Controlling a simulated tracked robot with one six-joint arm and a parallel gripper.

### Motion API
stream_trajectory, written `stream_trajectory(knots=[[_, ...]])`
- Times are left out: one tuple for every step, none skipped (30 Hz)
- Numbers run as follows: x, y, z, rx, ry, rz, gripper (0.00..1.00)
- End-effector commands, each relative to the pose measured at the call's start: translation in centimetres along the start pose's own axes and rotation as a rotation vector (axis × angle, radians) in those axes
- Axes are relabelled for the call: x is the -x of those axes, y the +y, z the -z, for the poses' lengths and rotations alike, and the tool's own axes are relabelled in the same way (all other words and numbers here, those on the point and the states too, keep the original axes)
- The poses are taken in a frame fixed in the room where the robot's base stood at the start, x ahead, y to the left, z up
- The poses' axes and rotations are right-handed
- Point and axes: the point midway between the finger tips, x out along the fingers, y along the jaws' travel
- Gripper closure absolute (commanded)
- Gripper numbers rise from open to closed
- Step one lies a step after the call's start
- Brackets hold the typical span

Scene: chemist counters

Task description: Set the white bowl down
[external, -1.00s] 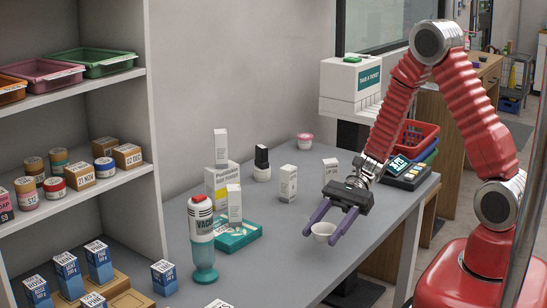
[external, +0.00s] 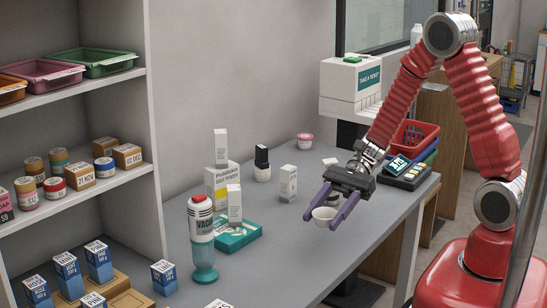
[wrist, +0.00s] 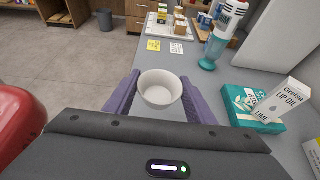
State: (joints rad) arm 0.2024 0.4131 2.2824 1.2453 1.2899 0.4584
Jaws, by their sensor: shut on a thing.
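The white bowl (external: 324,216) is upright between the two purple fingers of my gripper (external: 329,214), near the front edge of the grey counter (external: 282,238). In the wrist view the bowl (wrist: 160,90) sits between the fingertips and its empty inside shows. My gripper is shut on it. The bowl is at or just above the counter top; I cannot tell whether its base touches.
A teal box (external: 238,236) with a white carton (external: 235,204) and a vaccine bottle (external: 202,240) stand to the left. A small white carton (external: 288,183) stands behind the bowl. A card terminal (external: 402,172) and red basket (external: 415,137) are at the right. Counter around the bowl is clear.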

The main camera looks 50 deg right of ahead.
Motion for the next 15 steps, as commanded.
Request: stream_trajectory(knots=[[0.0, 0.0, 0.0, 0.000, 0.000, 0.001, 0.72], [0.1, 0.0, 0.0, -0.001, 0.000, 0.001, 0.72], [0.2, -0.1, 0.1, -0.002, 0.000, 0.004, 0.72], [0.3, -0.1, 0.1, -0.003, 0.000, 0.007, 0.72], [0.5, -0.2, 0.1, -0.004, 0.000, 0.011, 0.72], [0.8, -0.4, 0.2, -0.007, 0.000, 0.019, 0.72], [1.1, -0.5, 0.3, -0.010, 0.000, 0.027, 0.72], [1.5, -0.7, 0.4, -0.013, 0.000, 0.035, 0.72], [2.1, -1.0, 0.5, -0.018, 0.000, 0.049, 0.72], [2.7, -1.4, 0.5, -0.023, 0.000, 0.061, 0.72], [3.4, -1.8, 0.6, -0.027, 0.000, 0.073, 0.72], [4.4, -2.3, 0.6, -0.033, 0.000, 0.092, 0.72], [5.2, -2.7, 0.6, -0.039, 0.001, 0.105, 0.72], [6.0, -3.2, 0.7, -0.045, 0.001, 0.121, 0.72], [7.3, -3.8, 0.6, -0.052, 0.002, 0.143, 0.72]])
